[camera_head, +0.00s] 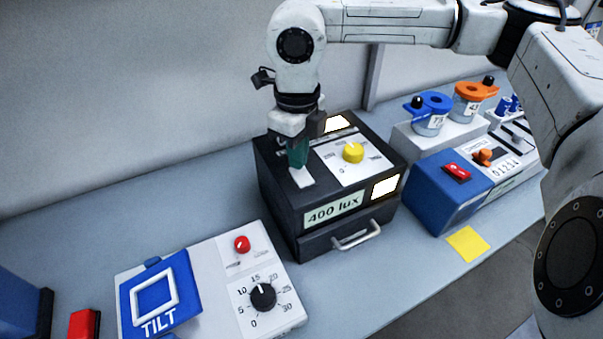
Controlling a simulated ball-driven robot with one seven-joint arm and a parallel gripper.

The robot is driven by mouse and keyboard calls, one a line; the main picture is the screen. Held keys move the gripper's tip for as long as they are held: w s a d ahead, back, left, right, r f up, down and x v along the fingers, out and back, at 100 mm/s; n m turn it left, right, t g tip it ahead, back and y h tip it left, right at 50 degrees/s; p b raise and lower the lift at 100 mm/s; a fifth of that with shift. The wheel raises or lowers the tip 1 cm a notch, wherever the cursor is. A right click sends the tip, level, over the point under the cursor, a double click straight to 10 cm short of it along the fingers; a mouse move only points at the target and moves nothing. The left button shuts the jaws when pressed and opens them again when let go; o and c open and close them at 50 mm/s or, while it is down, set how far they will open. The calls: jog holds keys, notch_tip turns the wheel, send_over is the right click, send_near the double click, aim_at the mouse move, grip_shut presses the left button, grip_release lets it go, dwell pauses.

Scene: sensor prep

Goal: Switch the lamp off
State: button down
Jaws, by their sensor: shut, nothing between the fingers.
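The black lamp box (275,187) stands in the middle of the bench, with a "400 lux" label on its front and a drawer with a handle below. Bright windows show at its top back and on its front right, so it looks lit. A yellow knob (353,152) sits on a white dial panel on its top. My gripper (299,160) points down over the left part of the box top, left of the knob. Its fingers are shut and empty, just above or touching a white patch (302,177); I cannot tell which. The fingers hide part of the top.
A white tilt unit (213,290) with a blue plate, red button and black dial stands front left. A blue box (443,190) with a red switch, and blue and orange lidded jars, stand right. A yellow note (467,244) lies at the front edge. The bench behind left is clear.

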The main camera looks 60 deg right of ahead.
jog(key=shift+f+b, duration=0.6)
jog(key=shift+f, duration=0.05)
dwell(0.3)
jog(key=shift+r+p, duration=1.35)
jog(key=shift+r, duration=2.2)
